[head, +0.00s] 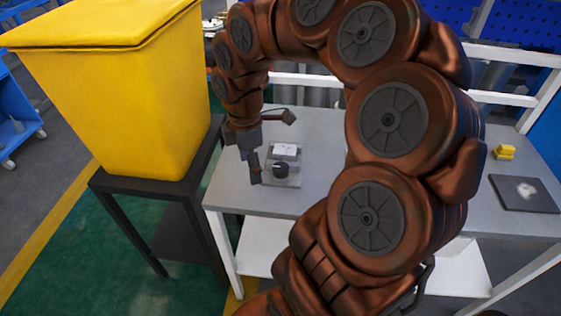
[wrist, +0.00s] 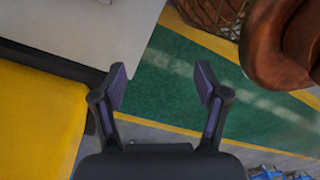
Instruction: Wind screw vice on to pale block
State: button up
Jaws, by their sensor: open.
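The screw vice (head: 295,181) sits near the left front part of the grey table, with a dark round knob (head: 281,170) facing the near side. The pale block (head: 285,149) is a small white piece just behind the knob; whether the vice touches it is too small to tell. My gripper (head: 255,177) is just left of the vice, apart from the knob as far as I can see. In the wrist view my gripper (wrist: 162,84) is open, with nothing between its fingers. The vice and block are not in the wrist view.
A big yellow bin (head: 125,90) on a dark stand (head: 160,215) is left of the table (head: 320,150). A dark plate (head: 524,194) and a small yellow object (head: 504,152) lie at the table's right. The wrist view shows green floor (wrist: 185,65) beyond the fingers.

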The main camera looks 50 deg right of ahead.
aim_at(280, 166)
jog(key=d+n, duration=0.1)
jog(key=d, duration=0.2)
jog(key=d+f+n, duration=0.1)
jog(key=d, duration=0.3)
jog(key=w+d+f+n, duration=0.1)
jog(key=d, duration=0.3)
jog(key=shift+w+d+f+p, duration=0.1)
jog(key=shift+d+p, duration=0.1)
jog(key=shift+p, duration=0.15)
jog(key=shift+d+f, duration=0.1)
jog(key=shift+f, duration=0.1)
jog(key=shift+f+p, duration=1.1)
jog(key=shift+f, duration=2.6)
jog(key=shift+c, duration=0.3)
jog(key=c, duration=1.1)
jog(key=shift+f+b, duration=0.1)
jog(key=shift+b, duration=0.25)
